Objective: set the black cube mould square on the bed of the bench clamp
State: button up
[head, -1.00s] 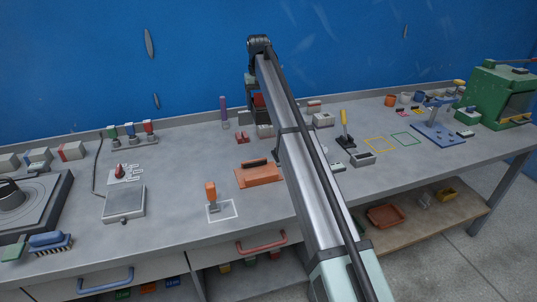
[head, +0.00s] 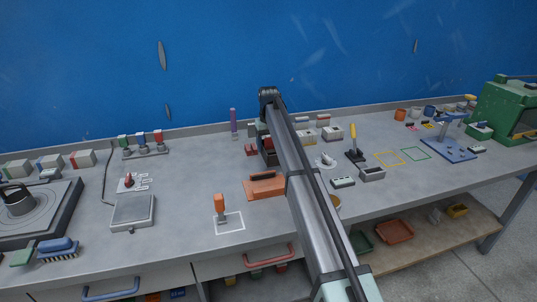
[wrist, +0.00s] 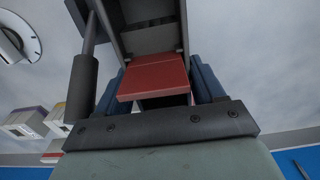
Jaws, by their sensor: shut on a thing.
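My gripper (wrist: 158,75) has its blue fingers shut around a red-faced part joined to a dark block, which I take as the black cube mould (wrist: 150,38). In the head view the mould (head: 269,155) is partly hidden behind my arm, low over the back middle of the bench. I cannot tell whether it touches the bench.
An orange float (head: 265,188) lies in front of the mould. Grey boxes (head: 332,133) and a white round thing (head: 325,161) sit to the right. A blue-based press (head: 450,149) is farther right.

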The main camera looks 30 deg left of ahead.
aim_at(268, 153)
jog(key=shift+f, duration=2.2)
jog(key=shift+f, duration=0.15)
jog(key=o, duration=0.9)
notch_tip(268, 153, up, 12)
jog(key=shift+r, duration=0.2)
jog(key=shift+c, duration=0.3)
